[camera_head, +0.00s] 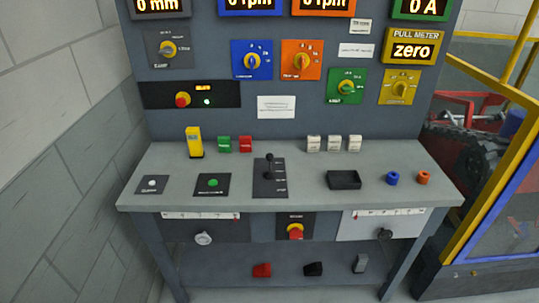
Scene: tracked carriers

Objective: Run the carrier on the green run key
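A control desk (330,200) with an upright panel stands ahead of me. Two things on it may be the green run key: a green block (224,145) beside a red block (246,144) at the back of the desk, and a round green button (212,182) on a dark plate in front. Their lettering is too small to read. The tracked carrier itself cannot be made out for certain; dark track links (480,150) show behind the yellow frame at right. Neither of my grippers is in view, and nothing touches the desk controls.
A black lever (269,167) stands mid-desk. A yellow upright piece (195,142), white blocks (334,143), a black tray (343,180) and blue and orange rings (393,178) are around it. Panel displays read zero. A red knob (295,231) is on the front. A yellow frame (480,195) bounds the right.

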